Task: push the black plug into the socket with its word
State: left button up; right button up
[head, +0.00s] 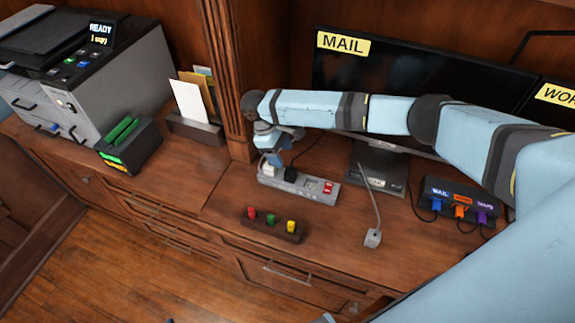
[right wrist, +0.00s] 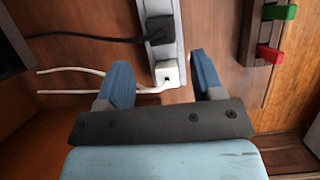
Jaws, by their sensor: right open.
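The black plug (right wrist: 159,28) sits at the grey power strip (head: 318,192), and its black cord runs left in the right wrist view. In the head view the black plug (head: 291,174) is beside my right gripper (head: 270,160). I cannot tell how deep it sits. A white plug (right wrist: 168,73) with white cords is on the same strip (right wrist: 160,52). In the right wrist view my right gripper (right wrist: 160,75) is open, its blue fingers on either side of the white plug. No socket word is legible. My left gripper is not in view.
A block with red, green and yellow pegs (head: 272,225) lies in front of the strip. A grey plug-like piece on a cord (head: 372,238) and a labelled hub (head: 458,201) are to the right. A monitor (head: 400,75) stands behind; a wood post (head: 230,90) is at left.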

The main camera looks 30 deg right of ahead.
jog(key=s+a+f+t+y, duration=0.1)
jog(key=s+a, duration=0.1)
jog(key=a, duration=0.3)
jog(key=s+a+f+n+t+y, duration=0.1)
jog(key=s+a+y, duration=0.1)
jog(key=a, duration=0.3)
jog(key=s+a+f+y, duration=0.1)
jog(key=s+a, duration=0.2)
jog(key=a, duration=0.2)
jog(key=shift+s+n+t+y, duration=0.2)
jog(key=shift+n+t+y, duration=0.1)
jog(key=shift+t+y, duration=0.1)
jog(key=s+a+r+m+t+y, duration=0.2)
jog(key=s+a+r+t+y, duration=0.1)
jog(key=s+a+t+y, duration=0.3)
jog(key=s+d+f+m+t+h, duration=0.1)
jog(key=s+d+f+t, duration=0.1)
jog(key=s+d, duration=0.2)
jog(key=s+d+f+m+t+h, duration=0.1)
jog(key=s+d+f+m+h, duration=0.1)
jog(key=s+d, duration=0.3)
jog(key=s+d+f+m+t+h, duration=0.1)
jog(key=s+d+f+m+t, duration=0.1)
jog(key=s+d+f, duration=0.2)
jog(key=shift+s+d+f+t, duration=0.1)
jog(key=shift+s+d+t, duration=0.1)
jog(key=shift+d, duration=0.2)
jog(key=shift+s+d+f+t, duration=0.1)
jog(key=shift+s+d, duration=0.05)
jog(key=shift+d, duration=0.25)
